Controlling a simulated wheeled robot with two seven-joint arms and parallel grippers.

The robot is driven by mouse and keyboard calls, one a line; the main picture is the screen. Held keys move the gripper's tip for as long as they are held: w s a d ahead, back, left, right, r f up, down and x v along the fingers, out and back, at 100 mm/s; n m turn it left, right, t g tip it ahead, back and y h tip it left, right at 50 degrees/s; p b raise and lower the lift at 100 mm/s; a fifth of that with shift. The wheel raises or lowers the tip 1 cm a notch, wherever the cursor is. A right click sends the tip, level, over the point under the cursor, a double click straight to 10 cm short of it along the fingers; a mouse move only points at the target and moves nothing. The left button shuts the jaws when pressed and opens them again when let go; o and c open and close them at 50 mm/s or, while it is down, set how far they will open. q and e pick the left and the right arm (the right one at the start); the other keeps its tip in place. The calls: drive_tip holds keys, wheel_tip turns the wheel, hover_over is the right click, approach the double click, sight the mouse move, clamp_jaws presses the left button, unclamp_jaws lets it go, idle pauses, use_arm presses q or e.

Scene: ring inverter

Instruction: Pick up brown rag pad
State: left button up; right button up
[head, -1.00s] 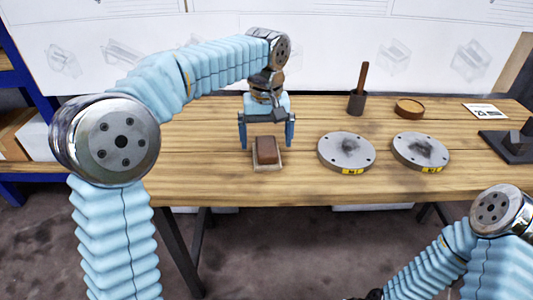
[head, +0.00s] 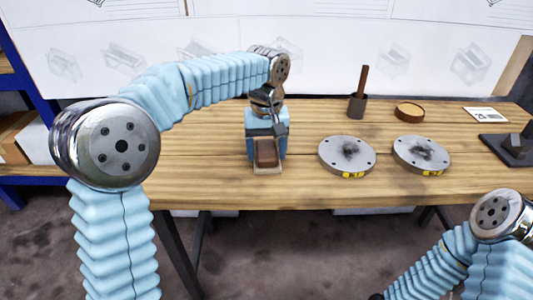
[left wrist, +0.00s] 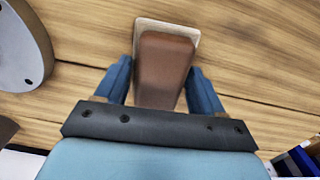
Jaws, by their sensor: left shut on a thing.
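The brown rag pad (head: 266,153) sits on a pale, flat base (head: 267,171) on the wooden table, left of the metal discs. My left gripper (head: 267,150) is down over the pad, shut on it with one finger at each side. In the left wrist view the brown pad (left wrist: 165,68) lies between the two blue fingers (left wrist: 163,85), with the pale base (left wrist: 166,27) showing behind its far end. My right arm shows at the lower right of the head view, but its gripper fingers cannot be made out.
A dark block fixture (head: 513,146) is at the right edge. The table's left part is clear.

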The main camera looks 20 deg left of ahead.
use_arm(q)
drive_tip(key=shift+r, duration=0.1)
wheel_tip(320, 180, up, 2)
drive_tip(key=shift+r, duration=0.25)
drive_tip(key=s+d+r+p, duration=0.1)
drive_tip(key=s+d+r, duration=0.6)
drive_tip(key=d+r, duration=0.3)
drive_tip(key=shift+s+d+r, duration=0.2)
drive_tip(key=shift+s+d, duration=0.15)
drive_tip(key=shift+d, duration=0.55)
